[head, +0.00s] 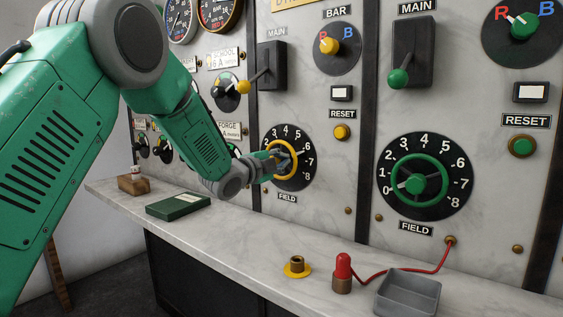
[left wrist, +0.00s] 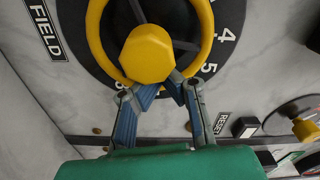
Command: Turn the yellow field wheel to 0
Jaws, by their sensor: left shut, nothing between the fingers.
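The yellow field wheel (head: 298,162) is a ring on a black dial marked with numbers, above a FIELD label. In the left wrist view its yellow rim (left wrist: 208,30) surrounds a yellow hub (left wrist: 148,54). My left gripper (head: 273,160) is at the wheel's left side in the head view, its fingers overlapping the ring. In the left wrist view the gripper (left wrist: 168,84) has its blue-grey fingertips by the hub, inside the rim's lower part. It is shut with nothing held. The arm and fingers hide part of the dial, and I cannot read its setting. My right gripper is out of view.
A green field wheel (head: 444,183) is on the panel to the right. A yellow-handled lever (head: 262,80) and yellow button (head: 341,132) are above. The ledge holds a green book (head: 178,205), yellow-based socket (head: 297,267), red plug (head: 343,267) with cable, and grey tray (head: 408,291).

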